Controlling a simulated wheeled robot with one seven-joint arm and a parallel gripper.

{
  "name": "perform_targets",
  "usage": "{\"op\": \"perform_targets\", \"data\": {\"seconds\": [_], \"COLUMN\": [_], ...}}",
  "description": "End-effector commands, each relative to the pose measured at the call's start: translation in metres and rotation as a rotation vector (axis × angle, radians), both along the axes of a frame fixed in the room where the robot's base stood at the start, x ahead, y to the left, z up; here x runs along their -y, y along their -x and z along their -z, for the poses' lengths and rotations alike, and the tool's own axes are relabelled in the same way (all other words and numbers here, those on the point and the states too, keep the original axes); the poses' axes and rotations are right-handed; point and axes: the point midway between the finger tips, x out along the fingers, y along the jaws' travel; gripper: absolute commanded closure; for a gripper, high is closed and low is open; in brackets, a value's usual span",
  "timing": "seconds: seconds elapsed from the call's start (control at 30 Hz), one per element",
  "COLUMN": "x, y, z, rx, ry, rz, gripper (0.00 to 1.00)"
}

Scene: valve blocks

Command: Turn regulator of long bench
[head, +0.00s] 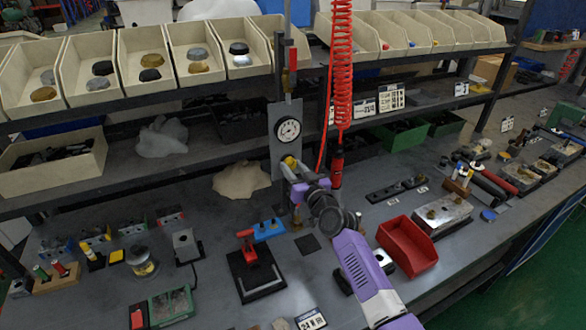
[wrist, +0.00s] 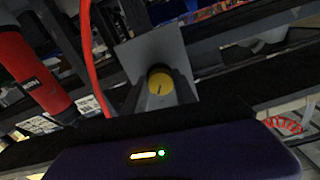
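The regulator's yellow knob (head: 290,162) sits low on a grey upright panel (head: 279,155) at the middle of the bench, below a round white-faced gauge (head: 288,130). In the wrist view the knob (wrist: 160,82) faces me near the centre, with a dark line on its face. My gripper (head: 293,174) is right at the knob in the head view, at the end of my purple arm. In the wrist view its dark fingers (wrist: 160,92) stand apart, one to each side of the knob. I cannot tell whether they touch it.
A red coiled hose (head: 341,65) hangs just right of the panel, with a red tool (head: 337,165) at its lower end, close to my gripper. A red bin (head: 407,246) and a black-based red clamp (head: 255,275) stand on the bench. Beige bins (head: 90,70) line the shelf above.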

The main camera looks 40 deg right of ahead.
Motion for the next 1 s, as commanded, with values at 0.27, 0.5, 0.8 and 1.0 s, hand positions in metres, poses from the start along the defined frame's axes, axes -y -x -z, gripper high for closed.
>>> {"op": "perform_targets", "data": {"seconds": [0.27,0.5,0.8,1.0], "x": [0.0001,-0.0002,-0.001,-0.0015], "y": [0.0002,0.0003,0.0,-0.0001], "z": [0.0001,0.001,0.0014,0.001], "rx": [0.001,0.013,0.071,0.123], "ry": [-0.002,-0.048,-0.244,-0.425], "rz": [0.0,0.0,0.0,0.0], "gripper": [1.0,1.0,1.0,1.0]}}
